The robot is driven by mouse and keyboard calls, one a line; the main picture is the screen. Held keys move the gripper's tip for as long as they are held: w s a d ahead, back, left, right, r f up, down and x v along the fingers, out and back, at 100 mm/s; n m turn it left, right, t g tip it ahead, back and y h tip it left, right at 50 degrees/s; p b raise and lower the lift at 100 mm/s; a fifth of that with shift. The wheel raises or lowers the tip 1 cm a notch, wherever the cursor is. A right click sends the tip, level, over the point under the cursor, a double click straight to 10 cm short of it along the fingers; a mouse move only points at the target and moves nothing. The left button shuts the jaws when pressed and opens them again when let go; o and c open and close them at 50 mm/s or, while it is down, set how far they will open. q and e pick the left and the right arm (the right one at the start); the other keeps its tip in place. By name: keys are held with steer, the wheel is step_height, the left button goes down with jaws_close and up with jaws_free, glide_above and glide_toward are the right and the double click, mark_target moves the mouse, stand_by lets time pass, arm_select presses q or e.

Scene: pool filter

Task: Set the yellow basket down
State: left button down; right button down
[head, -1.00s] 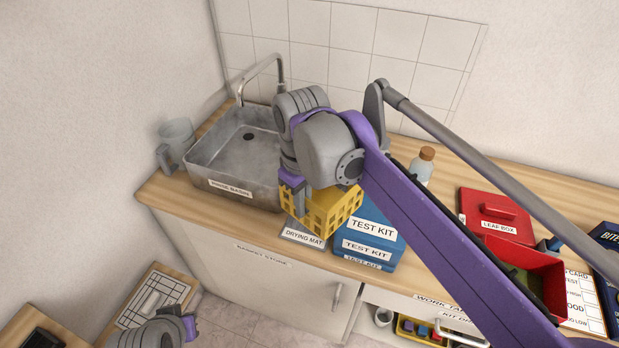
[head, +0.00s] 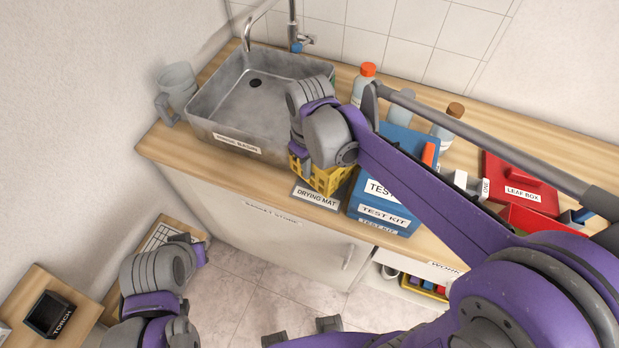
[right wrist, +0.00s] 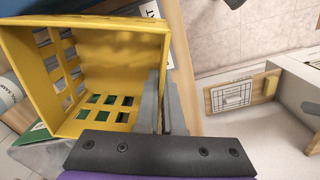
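The yellow basket (head: 328,180) is a holed open box, over or on the back of the drying mat (head: 316,199) at the counter's front edge. I cannot tell whether its bottom touches the mat. My right gripper (head: 299,160) is at its left side, and its fingertips are mostly hidden in the head view. In the right wrist view, the fingers (right wrist: 166,105) are close together on one wall of the basket (right wrist: 110,45), which appears empty. My left gripper (head: 197,252) is low at the left, away from the counter; its opening is not clear.
The rinse basin (head: 215,120) stands left of the basket. The blue test kit box (head: 372,212) is close on the right. A grey jug (head: 177,88), bottles (head: 362,82) and the red leaf box (head: 515,185) also stand on the counter.

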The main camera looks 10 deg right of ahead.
mark_target(309, 182)
steer(key=shift+f, duration=2.55)
steer(key=shift+f+b, duration=0.25)
steer(key=shift+b, duration=0.05)
steer(key=c, duration=1.1)
jaws_free()
steer(key=shift+o, duration=0.2)
steer(key=shift+r, duration=0.15)
steer(key=shift+r, duration=0.3)
step_height(309, 182, up, 12)
steer(key=shift+f+p, duration=0.2)
steer(key=shift+p, duration=0.4)
